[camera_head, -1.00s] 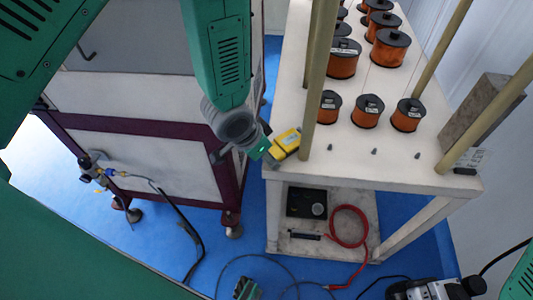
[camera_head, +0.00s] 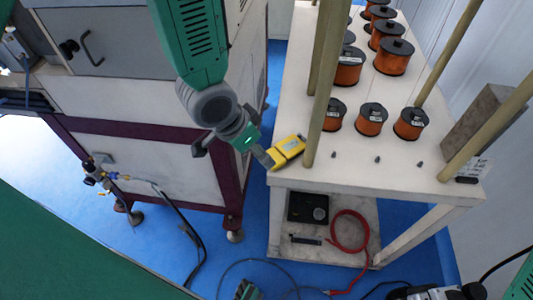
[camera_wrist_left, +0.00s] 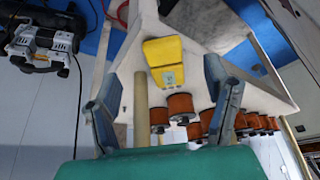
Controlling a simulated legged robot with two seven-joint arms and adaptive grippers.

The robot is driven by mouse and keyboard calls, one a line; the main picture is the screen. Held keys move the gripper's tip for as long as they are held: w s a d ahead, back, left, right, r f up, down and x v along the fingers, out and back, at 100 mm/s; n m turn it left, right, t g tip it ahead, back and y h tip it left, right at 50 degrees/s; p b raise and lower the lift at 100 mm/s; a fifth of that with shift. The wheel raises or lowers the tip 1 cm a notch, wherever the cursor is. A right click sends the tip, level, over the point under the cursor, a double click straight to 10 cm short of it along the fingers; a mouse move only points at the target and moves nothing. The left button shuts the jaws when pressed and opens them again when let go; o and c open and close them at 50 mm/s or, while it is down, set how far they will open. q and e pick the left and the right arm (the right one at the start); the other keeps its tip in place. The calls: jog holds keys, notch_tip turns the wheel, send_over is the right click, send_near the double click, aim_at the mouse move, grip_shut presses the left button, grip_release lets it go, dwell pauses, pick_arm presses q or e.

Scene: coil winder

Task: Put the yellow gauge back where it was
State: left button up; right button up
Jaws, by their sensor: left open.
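The yellow gauge (camera_head: 289,146) lies at the near left corner of the white rack's top, beside the front left post. In the left wrist view the gauge (camera_wrist_left: 163,60) shows whole, with a small grey-green panel on its near end. My left gripper (camera_head: 230,152) is left of the gauge in the head view, one finger close to its left end; I cannot tell if they touch. In the wrist view the fingers of my left gripper (camera_wrist_left: 165,95) are spread wide, with nothing held between them and the gauge beyond. My right gripper is not in view.
Several copper coils (camera_head: 371,120) stand on the white rack (camera_head: 350,175), right of the front left post (camera_head: 318,100). A grey cabinet with maroon frame (camera_head: 230,190) stands left. The lower shelf holds a black box (camera_head: 307,207) and red hose (camera_head: 350,232). A compressor (camera_wrist_left: 42,42) sits on the floor.

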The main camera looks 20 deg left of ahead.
pick_arm(q)
jog(key=s+a+f+n+g+y+b, duration=0.1)
jog(key=s+a+f, duration=0.3)
jog(key=s+f, duration=0.5)
jog(key=s+a+f+n+g+y+b, duration=0.1)
jog(key=s+a+f+n, duration=0.3)
jog(key=s+f, duration=0.5)
jog(key=shift+s+a+f+g+b, duration=0.25)
jog(key=shift+s+a+g+b, duration=0.2)
jog(key=shift+s+a+g, duration=0.25)
jog(key=shift+s+d, duration=0.1)
